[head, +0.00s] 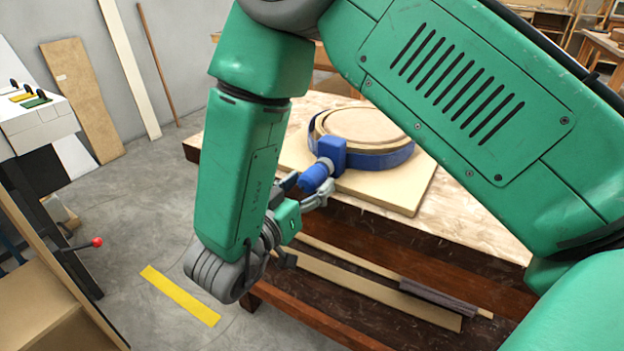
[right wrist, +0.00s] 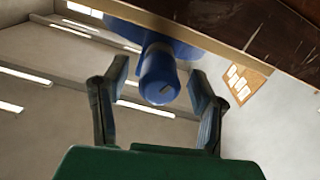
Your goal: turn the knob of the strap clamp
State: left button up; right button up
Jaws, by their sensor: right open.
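The strap clamp (head: 376,158) is a blue band around a round, layered wooden form (head: 362,128) on the workbench. Its blue housing (head: 332,152) faces my right gripper, and the blue knob (head: 314,178) sticks out from it past the board's edge. My right gripper (head: 308,188) is open at the knob. In the right wrist view the knob (right wrist: 159,82) lies between the two spread fingers (right wrist: 158,105), with a gap on each side, and I see no contact. The left gripper is not in view.
The form rests on a square board (head: 405,192) on the workbench (head: 470,215). Wooden strips (head: 400,300) lie on the shelf below. A machine with a red-knobbed lever (head: 97,242) stands at the left. The floor (head: 150,205) between is mostly clear.

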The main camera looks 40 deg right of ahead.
jog(key=shift+d, duration=0.25)
jog(key=shift+a+r, duration=0.1)
jog(key=shift+a, duration=0.55)
jog(key=c, duration=1.1)
jog(key=shift+a+r, duration=0.1)
jog(key=shift+a, duration=0.25)
jog(key=shift+c, duration=0.3)
jog(key=shift+o, duration=0.2)
jog(key=shift+d, duration=0.4)
jog(key=shift+d+m+p, duration=0.3)
jog(key=shift+d+m, duration=0.05)
jog(key=shift+m, duration=0.25)
jog(key=shift+a+m, duration=0.1)
jog(key=shift+m, duration=0.6)
jog(key=shift+a+m+p, duration=0.4)
jog(key=shift+m+p, duration=0.15)
jog(key=shift+m, duration=0.45)
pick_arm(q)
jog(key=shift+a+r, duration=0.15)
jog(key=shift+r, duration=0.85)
pick_arm(e)
jog(key=shift+d+m, duration=0.25)
jog(key=shift+m, duration=0.85)
jog(key=shift+f, duration=0.2)
